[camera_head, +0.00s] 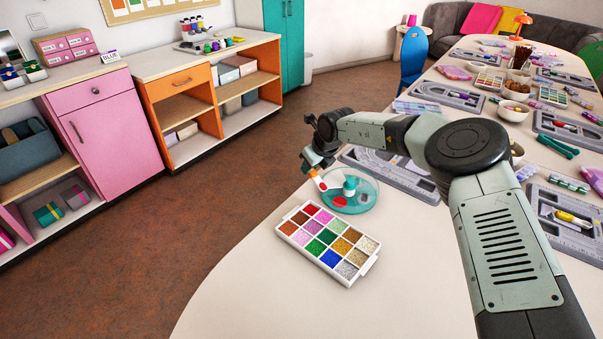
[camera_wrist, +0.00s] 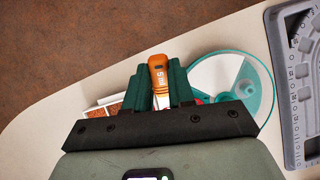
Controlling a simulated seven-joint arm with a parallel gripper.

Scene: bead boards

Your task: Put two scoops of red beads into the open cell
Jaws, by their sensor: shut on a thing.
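My gripper (camera_head: 316,162) is shut on the orange handle of a scoop (camera_wrist: 158,75), marked 5 ml. In the head view the scoop (camera_head: 314,173) points down at the left rim of a round teal dish (camera_head: 372,203). The dish, also in the wrist view (camera_wrist: 264,75), has a teal knob and a pale, wedge-shaped area. A red patch (camera_head: 340,202) shows at its front. The scoop's bowl is too small to read. The white bead tray (camera_head: 363,268) stands in front of the dish; its red-bead cell (camera_head: 311,209) is at the back corner.
A grey bead board (camera_head: 413,185) lies behind and right of the dish, with more boards and bowls farther along the table. The pale table (camera_head: 240,290) is clear left of the tray. Its edge curves close by on the left.

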